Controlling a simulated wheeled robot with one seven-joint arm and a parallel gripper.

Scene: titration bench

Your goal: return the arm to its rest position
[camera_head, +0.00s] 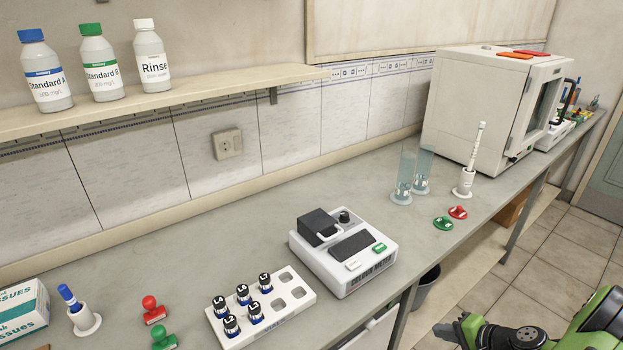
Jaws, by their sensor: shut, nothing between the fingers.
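My arm, green and black, shows at the lower right corner, over the floor in front of the bench. My gripper (443,330) is the dark end at the left of the arm, pointing left. It is shut and empty, and apart from the bench and everything on it. The rest of my arm is cut off by the picture's lower and right edges.
The grey bench (222,240) carries a white vial rack (285,322), a white instrument (345,280), glass cylinders (403,180) and a large white cabinet (465,110). Stamps, a tissue box (22,310) and a dark bin (427,283) also show. Bottles stand on the shelf (220,88).

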